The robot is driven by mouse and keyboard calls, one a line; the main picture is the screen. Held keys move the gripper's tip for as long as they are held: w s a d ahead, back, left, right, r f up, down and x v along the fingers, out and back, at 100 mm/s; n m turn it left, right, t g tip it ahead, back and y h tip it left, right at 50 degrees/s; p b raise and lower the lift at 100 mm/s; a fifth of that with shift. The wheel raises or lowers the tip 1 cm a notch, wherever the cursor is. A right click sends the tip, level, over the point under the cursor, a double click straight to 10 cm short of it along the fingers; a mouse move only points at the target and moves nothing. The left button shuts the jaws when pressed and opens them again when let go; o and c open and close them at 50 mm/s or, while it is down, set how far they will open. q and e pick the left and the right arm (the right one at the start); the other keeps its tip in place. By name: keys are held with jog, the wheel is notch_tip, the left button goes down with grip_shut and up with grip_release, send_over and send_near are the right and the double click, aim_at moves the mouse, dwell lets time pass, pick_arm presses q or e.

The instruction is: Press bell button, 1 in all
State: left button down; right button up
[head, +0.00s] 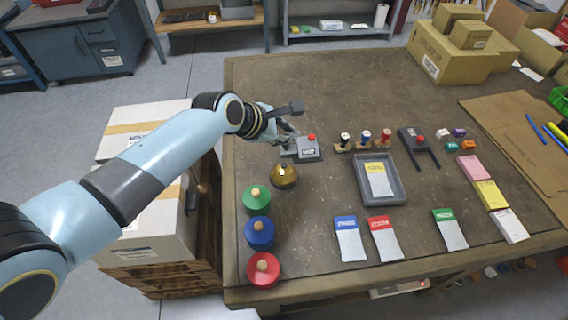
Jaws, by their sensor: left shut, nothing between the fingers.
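A brass-coloured dome bell (284,177) stands near the left edge of the table, with a small button on top. My left gripper (288,137) is shut and empty. It is beyond the bell in the picture, beside a grey box (308,150) with a red button (311,137). I cannot tell whether the fingers touch that box. My right gripper is out of view.
Green (257,203), blue (259,236) and red (264,271) round pots with wooden knobs line the table's left edge. A grey tray (398,193) holds a yellow-topped card. Several stamps and cards lie to the right.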

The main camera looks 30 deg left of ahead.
pick_arm(q)
jog(key=b, duration=0.8)
send_over(286, 166)
notch_tip(286, 166, down, 8)
jog(key=shift+r, duration=0.1)
jog(key=shift+f, duration=0.5)
jog(key=shift+f, duration=0.15)
dwell(0.4)
jog(key=shift+f, duration=0.25)
jog(key=shift+f+b, duration=0.4)
jog(key=shift+f, duration=0.05)
dwell(0.7)
jog(key=shift+r, duration=0.1)
jog(key=shift+r+p, duration=0.8)
jog(key=shift+p, duration=0.35)
